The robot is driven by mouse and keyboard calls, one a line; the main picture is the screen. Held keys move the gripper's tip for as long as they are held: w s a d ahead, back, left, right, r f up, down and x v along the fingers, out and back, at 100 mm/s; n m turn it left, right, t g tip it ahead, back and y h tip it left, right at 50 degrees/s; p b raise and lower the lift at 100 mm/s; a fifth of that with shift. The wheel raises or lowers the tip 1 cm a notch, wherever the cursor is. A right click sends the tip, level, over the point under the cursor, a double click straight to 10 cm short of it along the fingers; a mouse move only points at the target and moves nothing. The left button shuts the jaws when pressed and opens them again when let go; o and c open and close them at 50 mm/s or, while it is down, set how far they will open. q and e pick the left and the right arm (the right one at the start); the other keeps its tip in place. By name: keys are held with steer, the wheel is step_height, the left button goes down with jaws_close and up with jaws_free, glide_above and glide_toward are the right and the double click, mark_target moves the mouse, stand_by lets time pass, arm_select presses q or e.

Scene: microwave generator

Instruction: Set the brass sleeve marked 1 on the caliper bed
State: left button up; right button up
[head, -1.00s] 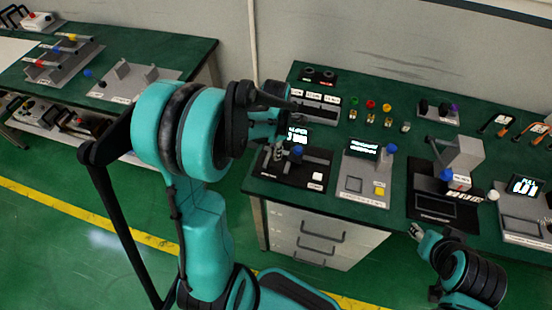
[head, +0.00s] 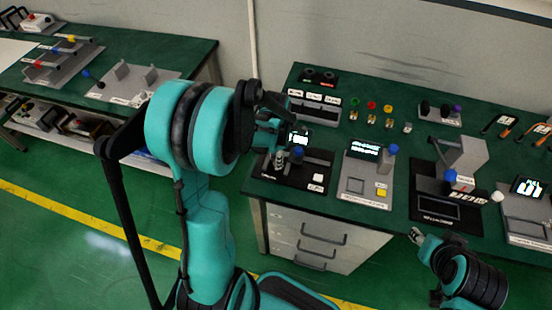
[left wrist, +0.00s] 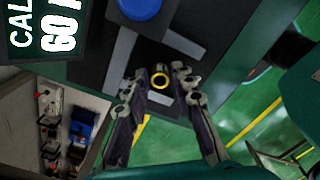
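A brass sleeve (left wrist: 160,77) shows end-on in the left wrist view as a gold ring with a dark hole. It is between the fingertips of my left gripper (left wrist: 159,85), which appear closed in on it from both sides. Its mark cannot be read. The caliper, a black base with a grey rail (left wrist: 122,48) and blue knob (left wrist: 140,8), lies just beyond the sleeve. Whether the sleeve touches the bed cannot be told. In the head view my left gripper (head: 279,157) is at the caliper's left end. My right gripper (head: 416,236) is in front of the bench, its fingers too small to judge.
The caliper's display (left wrist: 45,30) stands at its back. A grey device with a yellow button (head: 382,193) is right of the caliper. Several small fittings (head: 388,120) with coloured caps stand behind. A press-like device (head: 462,155) is further right.

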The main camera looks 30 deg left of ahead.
arm_select(q)
steer(key=shift+r, duration=0.2)
step_height(320, 180, up, 11)
steer(key=p, duration=0.4)
steer(key=s+d+r+m+t, duration=0.3)
steer(key=s+d+m, duration=0.2)
steer(key=m, duration=0.9)
steer(key=s+d+r+m+t, duration=0.4)
steer(key=s+d+m, duration=0.1)
steer(key=m, duration=0.9)
steer(key=shift+s+d, duration=0.35)
steer(key=shift+s, duration=0.1)
steer(key=shift+r, duration=0.1)
